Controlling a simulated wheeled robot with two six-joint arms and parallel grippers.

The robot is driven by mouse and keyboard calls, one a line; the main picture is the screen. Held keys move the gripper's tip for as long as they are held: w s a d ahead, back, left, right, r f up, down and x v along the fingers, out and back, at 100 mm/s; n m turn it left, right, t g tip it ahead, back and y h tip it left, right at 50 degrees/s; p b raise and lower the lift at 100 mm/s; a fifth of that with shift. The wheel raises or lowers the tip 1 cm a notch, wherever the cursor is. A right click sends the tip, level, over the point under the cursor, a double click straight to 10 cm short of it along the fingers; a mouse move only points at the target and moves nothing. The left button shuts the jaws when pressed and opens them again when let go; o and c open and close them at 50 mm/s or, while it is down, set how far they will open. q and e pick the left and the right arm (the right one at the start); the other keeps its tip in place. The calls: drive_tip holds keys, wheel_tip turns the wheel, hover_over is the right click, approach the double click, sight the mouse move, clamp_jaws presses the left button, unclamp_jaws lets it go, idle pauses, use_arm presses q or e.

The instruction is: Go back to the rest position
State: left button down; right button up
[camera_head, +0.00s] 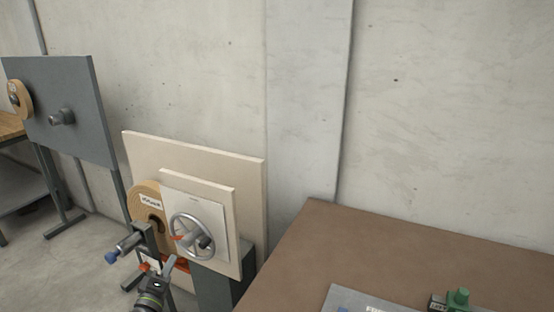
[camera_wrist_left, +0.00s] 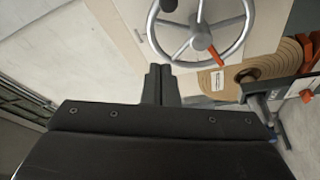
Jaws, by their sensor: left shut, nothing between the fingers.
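My left gripper (camera_head: 161,266) is low in the head view, in front of the spiral winder. Its two dark fingers are together and empty in the left wrist view (camera_wrist_left: 159,84). The winder has a spoked metal handwheel (camera_head: 190,237) on a pale square panel (camera_head: 226,200). The handwheel also fills the top of the left wrist view (camera_wrist_left: 199,31), with a red-orange pointer at its hub. The gripper is beside the wheel and not around its rim; whether it touches is not clear. My right gripper is in neither view.
A tan wound roll (camera_head: 142,198) with a label sits left of the panel, by a blue-tipped clamp bar (camera_head: 124,246). A grey board (camera_head: 75,100) stands at far left. A brown table (camera_head: 330,240) at right bears a grey plate (camera_head: 362,301) and a green button box (camera_head: 457,300).

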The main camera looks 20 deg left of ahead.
use_arm(q)
drive_tip(key=shift+f, duration=0.1)
drive_tip(key=s+f+n+g+y, duration=0.1)
drive_tip(key=s+f+n+g, duration=0.55)
drive_tip(key=f+n, duration=0.8)
drive_tip(key=s+f+n+g, duration=0.4)
drive_tip(key=s+f+n, duration=0.6)
drive_tip(key=f+n, duration=0.45)
drive_tip(key=s+d+f+n+g+h, duration=0.1)
drive_tip(key=s+d+f+n+g, duration=0.1)
drive_tip(key=s+d+f+n, duration=0.3)
drive_tip(key=s+d+f+n+g+h, duration=0.2)
drive_tip(key=s+d+f+n, duration=0.4)
drive_tip(key=s+d+n, duration=0.3)
drive_tip(key=s+d+f+n+g+h, duration=0.2)
drive_tip(key=s+d+f+n, duration=0.4)
drive_tip(key=s+n, duration=0.5)
drive_tip(key=shift+s+d+f+n+g, duration=0.2)
drive_tip(key=shift+d+n+g, duration=0.35)
drive_tip(key=shift+n, duration=0.45)
